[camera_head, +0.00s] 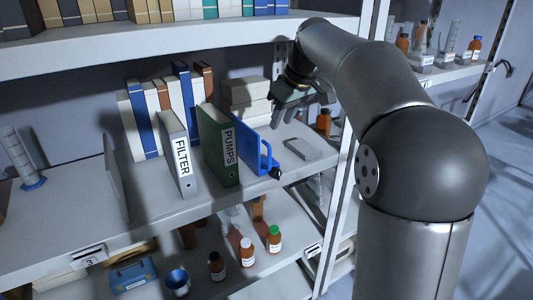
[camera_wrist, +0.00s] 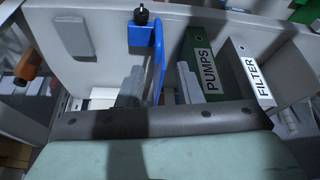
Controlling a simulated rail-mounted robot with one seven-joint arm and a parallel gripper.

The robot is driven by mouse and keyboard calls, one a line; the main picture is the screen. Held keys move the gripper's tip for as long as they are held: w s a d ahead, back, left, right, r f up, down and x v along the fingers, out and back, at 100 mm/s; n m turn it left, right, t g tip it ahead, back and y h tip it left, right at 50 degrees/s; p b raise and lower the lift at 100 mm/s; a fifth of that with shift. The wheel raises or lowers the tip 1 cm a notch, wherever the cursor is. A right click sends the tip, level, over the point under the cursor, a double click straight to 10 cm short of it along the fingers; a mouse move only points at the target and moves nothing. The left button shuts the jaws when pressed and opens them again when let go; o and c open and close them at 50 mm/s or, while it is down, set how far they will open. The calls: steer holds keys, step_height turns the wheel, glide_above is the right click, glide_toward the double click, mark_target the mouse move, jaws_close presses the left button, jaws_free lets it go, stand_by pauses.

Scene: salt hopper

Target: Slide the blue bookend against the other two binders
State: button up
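The blue bookend (camera_head: 255,150) stands upright on the shelf, right of the green PUMPS binder (camera_head: 218,147). It has a handle-like opening and a black knob at its front. The white FILTER binder (camera_head: 178,155) stands left of PUMPS, with a gap between them. My gripper (camera_head: 291,112) is above and behind the bookend in the head view. In the wrist view, my gripper (camera_wrist: 160,72) is open, its two fingers apart on either side of the bookend's thin plate (camera_wrist: 158,50). I cannot tell whether a finger touches the plate. The binders PUMPS (camera_wrist: 203,68) and FILTER (camera_wrist: 250,75) show at right.
A grey upright plate (camera_head: 116,180) stands left of FILTER. Behind are several white, blue and brown books (camera_head: 145,120) and stacked pale boxes (camera_head: 245,92). The upper shelf (camera_head: 180,38) overhangs; a post (camera_head: 345,185) stands at right.

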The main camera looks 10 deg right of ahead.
mark_target(270, 150)
steer(key=p+x, duration=0.1)
steer(key=x, duration=1.4)
steer(key=shift+d+p, duration=0.15)
steer(key=shift+p, duration=0.2)
steer(key=shift+s, duration=0.1)
jaws_close()
